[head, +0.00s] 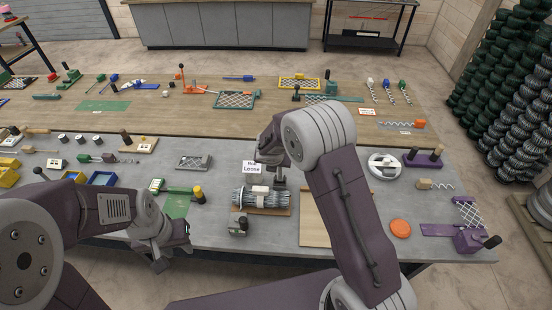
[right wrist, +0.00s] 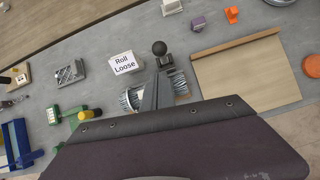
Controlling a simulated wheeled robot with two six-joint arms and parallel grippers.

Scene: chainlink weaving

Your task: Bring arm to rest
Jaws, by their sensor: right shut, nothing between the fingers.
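My right arm rises from the lower right in the head view and bends over the middle of the grey table. Its gripper (head: 266,158) is partly hidden by its own wrist, behind the wire roll and beside the "Roll Loose" sign (head: 251,167). In the right wrist view the grey shut fingers (right wrist: 157,92) point toward a black ball knob (right wrist: 159,47) and cover the middle of the wire roll (right wrist: 131,98). They hold nothing. My left gripper (head: 168,252) hangs low at the table's front edge, left of the roll; its finger gap is unclear.
The wire roll (head: 262,200) lies on a brown board, with a small dark box (head: 239,226) in front. A tan board (head: 316,222) lies right of it, partly behind my right arm. A yellow-topped green tool (head: 197,193) stands left. Many tools and samples crowd both tables.

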